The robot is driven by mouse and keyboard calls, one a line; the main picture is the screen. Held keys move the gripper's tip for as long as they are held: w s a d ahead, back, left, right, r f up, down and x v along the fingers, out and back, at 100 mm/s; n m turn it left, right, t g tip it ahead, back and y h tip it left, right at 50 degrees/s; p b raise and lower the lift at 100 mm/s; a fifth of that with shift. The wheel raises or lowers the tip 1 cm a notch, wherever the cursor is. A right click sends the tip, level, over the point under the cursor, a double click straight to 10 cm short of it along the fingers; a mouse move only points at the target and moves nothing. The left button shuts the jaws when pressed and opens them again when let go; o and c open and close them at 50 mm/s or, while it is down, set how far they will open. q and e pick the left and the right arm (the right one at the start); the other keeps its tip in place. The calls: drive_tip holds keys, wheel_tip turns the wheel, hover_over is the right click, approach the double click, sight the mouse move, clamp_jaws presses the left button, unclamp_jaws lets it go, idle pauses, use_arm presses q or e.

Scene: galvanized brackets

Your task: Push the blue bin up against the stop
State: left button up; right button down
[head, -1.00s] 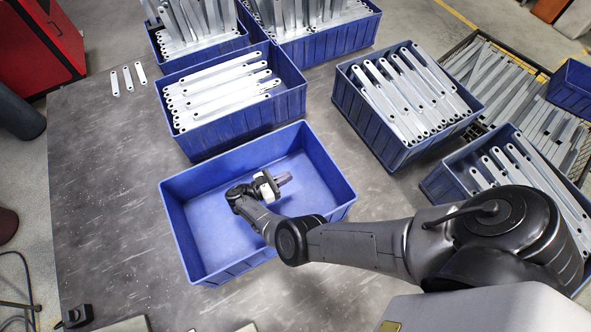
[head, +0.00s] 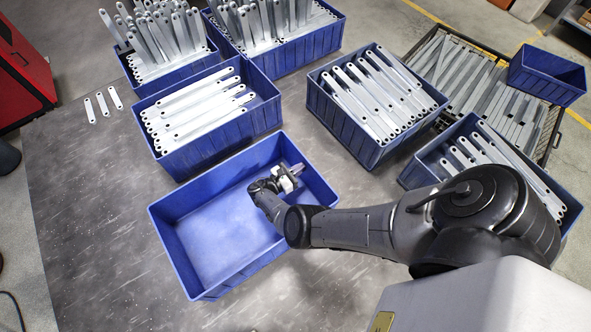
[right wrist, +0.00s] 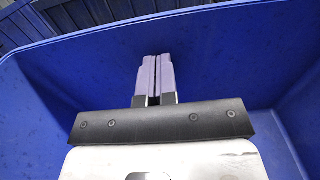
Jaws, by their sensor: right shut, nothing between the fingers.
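The empty blue bin (head: 215,215) stands on the dark grey table in the middle of the head view, turned at a slant. My right gripper (head: 297,169) is inside it, near its right-hand wall. In the right wrist view the closed fingers (right wrist: 155,65) point at a blue bin wall (right wrist: 235,50), with nothing between them. I cannot tell whether the fingertips touch that wall. I cannot pick out a stop; my right arm hides part of the table to the right of the bin. My left gripper is not in view.
A blue bin of metal brackets (head: 205,145) stands close behind the empty one, and another (head: 345,130) stands behind right. More filled bins line the back and right. Three loose brackets (head: 103,104) lie at the left. The table is clear left of the empty bin.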

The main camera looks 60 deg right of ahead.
drive_tip(key=shift+d, duration=0.1)
drive_tip(key=b+x, duration=0.1)
drive_tip(key=x, duration=2)
drive_tip(key=shift+s+d, duration=0.2)
drive_tip(key=shift+d, duration=0.05)
drive_tip(key=shift+a, duration=0.15)
